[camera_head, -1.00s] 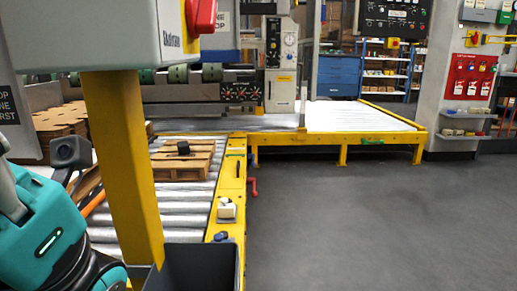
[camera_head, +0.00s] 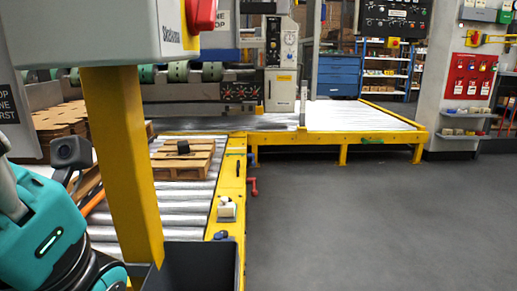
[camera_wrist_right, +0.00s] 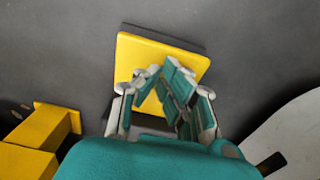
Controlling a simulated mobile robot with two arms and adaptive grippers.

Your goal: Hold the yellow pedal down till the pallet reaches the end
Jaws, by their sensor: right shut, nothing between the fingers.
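The yellow pedal (camera_wrist_right: 133,53) is a flat square plate near the floor in the right wrist view. My right gripper (camera_wrist_right: 155,72) is shut and empty, its fingertips over the pedal's plate. I cannot tell whether they touch or press it. The wooden pallet (camera_head: 180,167) sits on the roller conveyor (camera_head: 182,207) in the head view, with a small dark object (camera_head: 183,147) on top. My left arm shows at the left edge, but its gripper is not in view. The right gripper does not show in the head view.
A yellow post (camera_head: 120,165) carries a grey control box with a red button (camera_head: 203,15) and blocks part of the conveyor. A dark bin (camera_head: 205,268) stands at its foot. Another roller section (camera_head: 350,115) runs right at the back. The grey floor (camera_head: 380,220) at right is clear.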

